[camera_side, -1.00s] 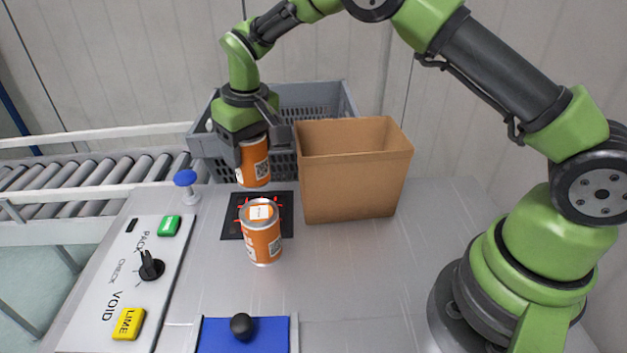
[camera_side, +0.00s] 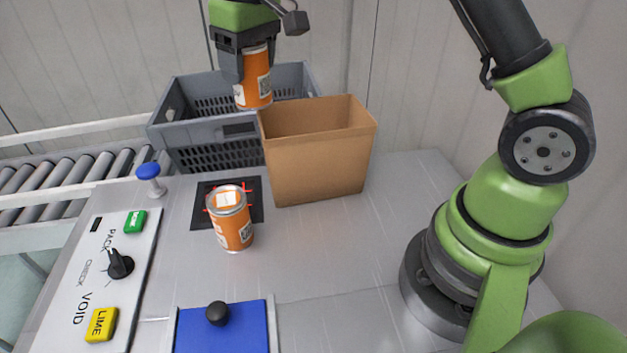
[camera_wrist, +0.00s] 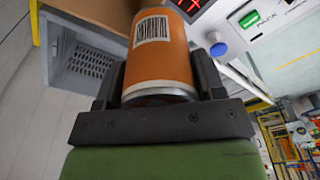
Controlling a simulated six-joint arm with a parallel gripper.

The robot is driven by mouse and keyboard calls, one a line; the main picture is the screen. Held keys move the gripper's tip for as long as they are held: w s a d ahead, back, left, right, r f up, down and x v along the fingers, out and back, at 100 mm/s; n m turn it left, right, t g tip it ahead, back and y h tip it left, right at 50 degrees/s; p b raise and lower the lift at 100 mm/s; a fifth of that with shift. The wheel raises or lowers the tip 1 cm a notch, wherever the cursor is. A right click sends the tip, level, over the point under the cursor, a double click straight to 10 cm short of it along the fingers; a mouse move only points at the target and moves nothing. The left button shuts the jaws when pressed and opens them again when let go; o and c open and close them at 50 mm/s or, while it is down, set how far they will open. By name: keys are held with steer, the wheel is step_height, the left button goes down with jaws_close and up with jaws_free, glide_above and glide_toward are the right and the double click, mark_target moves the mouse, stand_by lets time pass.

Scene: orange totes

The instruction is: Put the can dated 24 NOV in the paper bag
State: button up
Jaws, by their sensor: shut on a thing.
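My gripper (camera_side: 254,70) is shut on an orange can (camera_side: 258,88) and holds it upright in the air, near the left rim of the paper bag and in front of the grey crate in the side view. The held can also shows between the fingers in the wrist view (camera_wrist: 158,58), with a barcode label; no date is readable. A second orange can (camera_side: 232,228) stands upright on the table at the front edge of the black pad, a white label on its lid too small to read. The open brown paper bag (camera_side: 318,168) stands right of the pad; its floor is hidden.
A black pad with red lines (camera_side: 203,212) lies on the table. Left are a blue button (camera_side: 147,171), a control panel (camera_side: 88,270) and a roller conveyor (camera_side: 75,172). A blue plate with black knob (camera_side: 245,328) is in front.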

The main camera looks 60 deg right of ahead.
mark_target(313, 119)
steer(key=s+d, duration=0.7)
steer(key=shift+s+a+f, duration=0.1)
steer(key=shift+s+f, duration=0.05)
steer(key=shift+f, duration=7.55)
steer(key=shift+f, duration=0.25)
steer(key=shift+f, duration=0.35)
steer(key=o, duration=1.1)
steer(key=shift+r, duration=0.15)
